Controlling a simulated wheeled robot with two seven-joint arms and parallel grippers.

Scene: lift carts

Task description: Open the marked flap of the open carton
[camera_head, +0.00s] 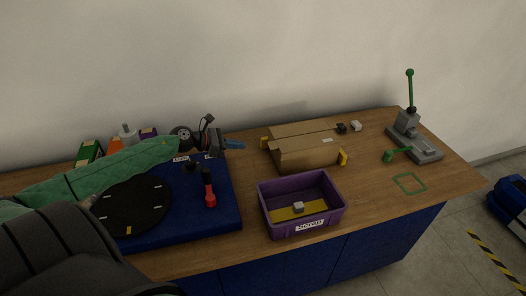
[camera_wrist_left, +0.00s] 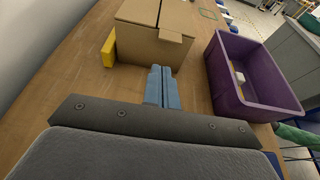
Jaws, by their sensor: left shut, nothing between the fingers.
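The brown cardboard carton (camera_head: 308,156) stands on the wooden worktop, right of my left gripper (camera_head: 242,146). Yellow pieces (camera_head: 343,157) show at its left and right ends. I cannot tell which flap is marked. In the left wrist view the carton (camera_wrist_left: 143,42) stands just ahead of the gripper (camera_wrist_left: 160,70), with a small cardboard tab at its upper edge and a yellow piece (camera_wrist_left: 108,48) at its left side. My left gripper's blue fingers are shut and empty, pointing at the carton with a small gap in the head view. My right gripper is not in view.
A purple bin (camera_head: 302,224) with a small grey block stands in front of the carton. A blue board (camera_head: 222,215) with a black disc and red-handled lever lies left. A green-handled lever press (camera_head: 413,138) stands right.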

